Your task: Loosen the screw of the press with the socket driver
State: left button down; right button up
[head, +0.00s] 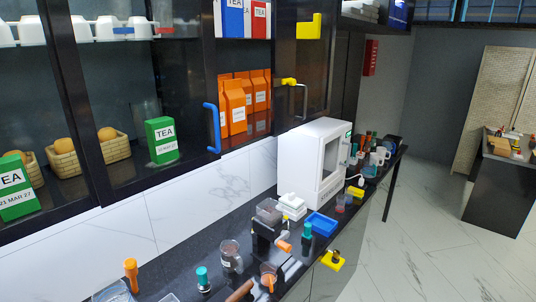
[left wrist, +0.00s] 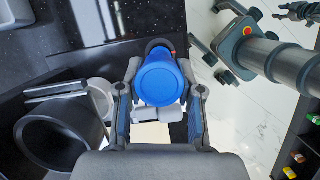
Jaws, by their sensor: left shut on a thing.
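In the left wrist view my left gripper (left wrist: 160,108) is shut on a blue round-ended handle (left wrist: 162,82), seen end-on between the two fingers. It looks like the socket driver's handle; its far end is hidden behind the handle. I cannot make out the press or its screw for certain in either view. A dark jointed shape (left wrist: 298,12) at the top right of the left wrist view may be my right gripper; its jaws are not clear. Neither gripper shows in the head view.
A black hollow round vessel (left wrist: 60,132) lies close left of my left gripper. In the head view the dark counter (head: 185,262) is crowded with a white cabinet (head: 312,165), a blue tray (head: 320,224) and teal-handled (head: 203,277) and orange-handled tools (head: 130,270). Open floor (head: 430,230) lies right.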

pick_arm(q)
jog(key=n, duration=0.2)
jog(key=n+t+y, duration=0.1)
jog(key=n, duration=0.2)
jog(key=shift+s+d, duration=0.15)
jog(key=shift+d, duration=0.05)
jog(key=n+y, duration=0.1)
jog(key=n, duration=0.1)
jog(key=shift+d+n, duration=0.1)
jog(key=shift+n, duration=0.3)
jog(key=c, duration=0.7)
grip_release()
jog(key=shift+f, duration=0.1)
jog(key=shift+c, duration=0.2)
jog(key=shift+r+p, duration=1.7)
jog(key=shift+r, duration=1.4)
